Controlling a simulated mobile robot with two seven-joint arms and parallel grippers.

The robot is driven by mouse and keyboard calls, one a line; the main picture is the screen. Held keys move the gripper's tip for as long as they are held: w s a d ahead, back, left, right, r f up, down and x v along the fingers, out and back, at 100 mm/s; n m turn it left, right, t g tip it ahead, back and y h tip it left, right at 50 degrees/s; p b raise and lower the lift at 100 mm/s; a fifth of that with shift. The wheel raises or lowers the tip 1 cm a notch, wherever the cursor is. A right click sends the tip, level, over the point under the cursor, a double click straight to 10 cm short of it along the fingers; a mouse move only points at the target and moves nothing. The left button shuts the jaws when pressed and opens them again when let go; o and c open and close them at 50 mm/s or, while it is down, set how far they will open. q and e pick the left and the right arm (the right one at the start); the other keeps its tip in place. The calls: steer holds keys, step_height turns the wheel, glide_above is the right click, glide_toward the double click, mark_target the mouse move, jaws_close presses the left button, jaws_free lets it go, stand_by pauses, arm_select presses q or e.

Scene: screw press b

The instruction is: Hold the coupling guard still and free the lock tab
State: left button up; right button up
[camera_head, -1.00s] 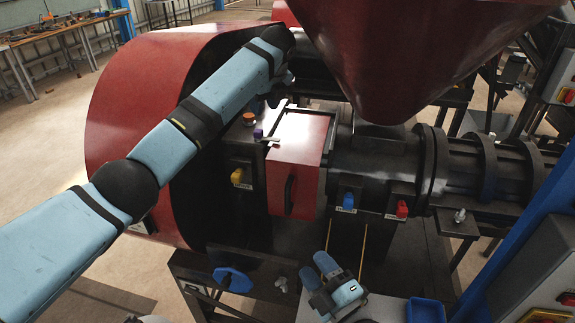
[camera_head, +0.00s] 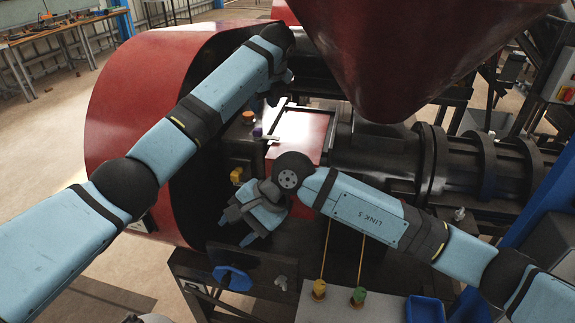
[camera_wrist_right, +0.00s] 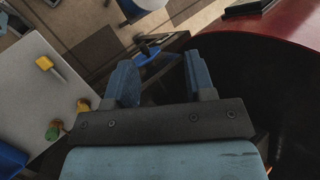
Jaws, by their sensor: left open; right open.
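The coupling guard (camera_head: 300,128) is the red box-shaped cover in the middle of the machine; my right arm hides its front face in the head view. I cannot tell which part is the lock tab; a small purple piece (camera_head: 257,131) sits by the guard's left edge. My left gripper (camera_head: 268,101) is open above the guard's far left corner, partly hidden by its own wrist. My right gripper (camera_head: 236,228) is open in front of the machine, below and left of the guard.
A blue handwheel (camera_head: 232,278) is below my right gripper; it also shows in the wrist view (camera_wrist_right: 148,54). A pale table (camera_head: 335,312) holds yellow and green-topped pieces and a blue tray (camera_head: 424,310). A red hopper (camera_head: 400,50) hangs over the machine's right side.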

steer(key=w+d+r+n+t+h, duration=0.55)
steer(key=w+d+h, duration=0.3)
steer(key=w, duration=0.35)
steer(key=shift+m+t, duration=0.35)
steer(key=x, duration=1.3)
steer(key=shift+w+d+f, duration=0.15)
steer(key=shift+w+d, duration=0.05)
steer(key=shift+w, duration=0.1)
jaws_close()
